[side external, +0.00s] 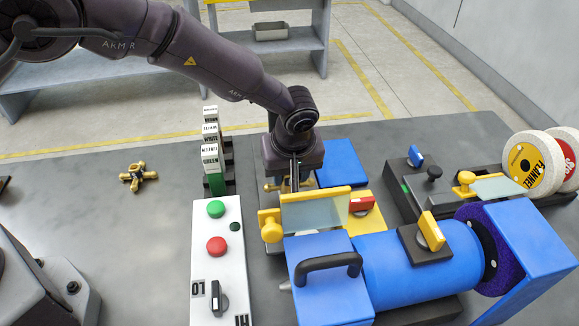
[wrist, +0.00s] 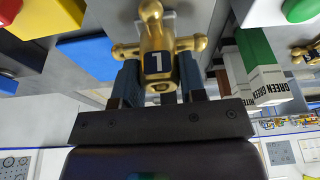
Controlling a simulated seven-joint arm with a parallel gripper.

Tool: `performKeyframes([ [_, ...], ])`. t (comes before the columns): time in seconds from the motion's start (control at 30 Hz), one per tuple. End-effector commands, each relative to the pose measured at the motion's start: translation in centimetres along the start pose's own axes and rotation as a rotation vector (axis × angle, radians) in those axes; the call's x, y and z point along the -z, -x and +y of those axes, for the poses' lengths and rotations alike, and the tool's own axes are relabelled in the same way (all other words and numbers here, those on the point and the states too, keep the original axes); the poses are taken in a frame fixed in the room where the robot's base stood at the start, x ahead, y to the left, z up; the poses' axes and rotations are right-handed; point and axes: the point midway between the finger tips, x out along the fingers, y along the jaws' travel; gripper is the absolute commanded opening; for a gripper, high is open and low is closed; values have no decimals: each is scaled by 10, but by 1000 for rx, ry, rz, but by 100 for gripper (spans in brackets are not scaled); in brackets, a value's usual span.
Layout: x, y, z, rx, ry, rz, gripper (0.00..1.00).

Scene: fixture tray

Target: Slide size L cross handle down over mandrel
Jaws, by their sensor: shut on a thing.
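A brass cross handle (wrist: 152,40) is between the fingers of my gripper (wrist: 160,76) in the wrist view. A dark square on its hub bears a pale mark that looks like a 1 or an L. In the side view my gripper (side external: 293,180) points down behind the yellow-framed clear guard, shut on this handle (side external: 273,187), which is mostly hidden. A second brass cross handle (side external: 138,177) lies on the open bench at left. I cannot make out the mandrel in either view; the handle's underside is hidden.
A blue bench grinder (side external: 400,270) with a yellow-framed guard (side external: 315,212) stands in front of my gripper. A blue plate (side external: 341,162) lies to the right.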

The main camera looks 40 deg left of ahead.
Motion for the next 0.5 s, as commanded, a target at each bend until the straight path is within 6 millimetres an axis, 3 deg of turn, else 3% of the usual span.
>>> performKeyframes([
  [0.37, -1, -3, 1, -2, 0, 1, 25],
  [0.4, -1, -3, 1, -2, 0, 1, 45],
  [0.5, -1, -3, 0, -2, 0, 1, 68],
])
